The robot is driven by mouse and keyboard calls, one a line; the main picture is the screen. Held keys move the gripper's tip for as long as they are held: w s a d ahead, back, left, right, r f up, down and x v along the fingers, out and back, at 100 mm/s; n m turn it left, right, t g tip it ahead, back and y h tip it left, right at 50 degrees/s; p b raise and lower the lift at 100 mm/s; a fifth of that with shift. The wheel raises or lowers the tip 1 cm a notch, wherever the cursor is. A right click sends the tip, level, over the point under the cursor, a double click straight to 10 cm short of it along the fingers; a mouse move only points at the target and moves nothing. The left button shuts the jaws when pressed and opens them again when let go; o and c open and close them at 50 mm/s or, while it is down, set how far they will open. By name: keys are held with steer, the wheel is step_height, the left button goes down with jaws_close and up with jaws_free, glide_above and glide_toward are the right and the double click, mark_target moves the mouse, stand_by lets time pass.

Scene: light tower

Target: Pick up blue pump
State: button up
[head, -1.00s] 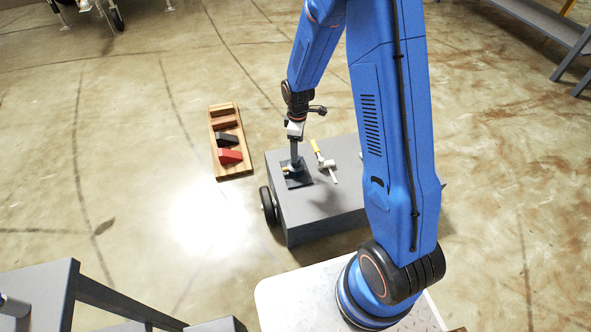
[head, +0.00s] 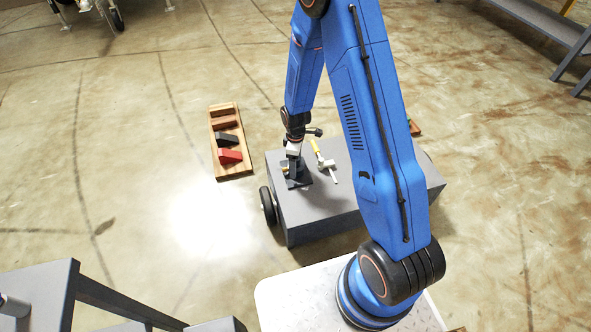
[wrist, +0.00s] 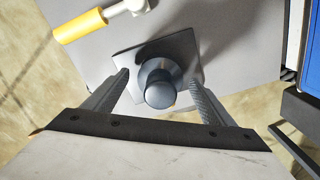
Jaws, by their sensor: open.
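A dark blue-grey pump with a round knob top (wrist: 160,88) stands upright on a dark square plate (wrist: 183,44) in the wrist view. It is the only bluish pump-like thing I see. My gripper (wrist: 160,82) is open, with one finger on each side of the pump and visible gaps between. In the head view my gripper (head: 293,160) is low over the dark plate (head: 303,182), which lies on a grey cart top (head: 345,205). The pump is mostly hidden by my gripper there.
A wooden rack with red and dark blocks (head: 240,172) is on the floor to the left. The cart's front is clear.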

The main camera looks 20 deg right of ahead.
steer(key=shift+f, duration=1.35)
jaws_close()
steer(key=shift+w+r, duration=0.1)
